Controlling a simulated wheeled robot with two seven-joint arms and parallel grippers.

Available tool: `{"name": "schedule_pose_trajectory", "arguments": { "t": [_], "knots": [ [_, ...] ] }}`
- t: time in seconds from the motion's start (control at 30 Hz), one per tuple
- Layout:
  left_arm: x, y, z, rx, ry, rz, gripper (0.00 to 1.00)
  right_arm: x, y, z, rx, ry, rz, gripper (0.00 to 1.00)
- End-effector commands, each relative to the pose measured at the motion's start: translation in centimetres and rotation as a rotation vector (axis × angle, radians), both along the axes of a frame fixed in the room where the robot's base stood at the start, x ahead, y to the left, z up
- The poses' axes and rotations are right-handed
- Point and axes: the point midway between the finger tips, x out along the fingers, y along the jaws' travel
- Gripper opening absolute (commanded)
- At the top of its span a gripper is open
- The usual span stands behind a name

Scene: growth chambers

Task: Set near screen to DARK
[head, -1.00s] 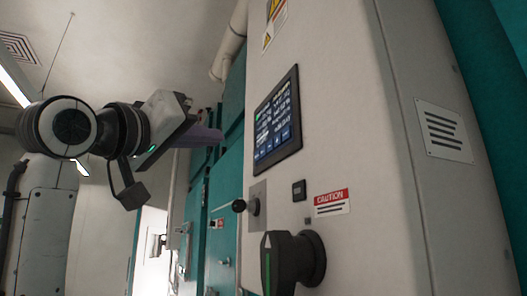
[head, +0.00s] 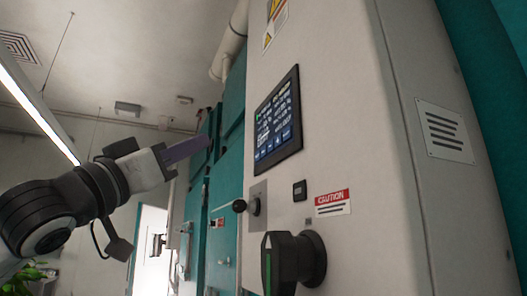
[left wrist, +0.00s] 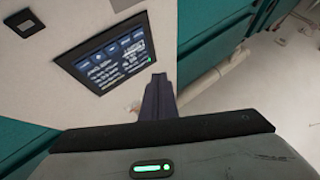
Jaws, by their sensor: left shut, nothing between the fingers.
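The near screen (head: 278,118) is a dark-framed touch panel on the white cabinet front, lit with blue buttons and rows of white text too small to read. It also shows in the left wrist view (left wrist: 108,58), tilted. My left gripper (head: 207,142) is shut and empty, its purple-grey fingers pointing right toward the cabinet. In the head view it is left of the screen and apart from it. In the left wrist view its fingers (left wrist: 157,80) end just beside the screen's lower right corner in the picture. My right gripper is not in view.
Below the screen are a small lever knob (head: 240,205), a black square button (head: 299,190), a caution label (head: 332,202) and a large black rotary handle (head: 292,262) that sticks out. Teal cabinets (head: 222,205) stand behind. Open air lies left of the screen.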

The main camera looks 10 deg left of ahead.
Motion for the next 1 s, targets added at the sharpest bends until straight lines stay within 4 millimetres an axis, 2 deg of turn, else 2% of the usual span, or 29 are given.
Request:
{"name": "schedule_pose_trajectory", "arguments": {
  "t": [0.27,0.7,1.0],
  "knots": [
    [0.5,-0.7,0.1,-0.002,0.001,0.001,0.00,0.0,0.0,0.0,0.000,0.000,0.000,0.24],
    [3.8,-5.7,0.1,-0.002,0.002,-0.001,0.00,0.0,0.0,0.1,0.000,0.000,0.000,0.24],
    [4.9,-7.2,0.1,-0.002,0.000,0.001,0.00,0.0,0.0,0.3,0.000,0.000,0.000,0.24]
  ]
}}
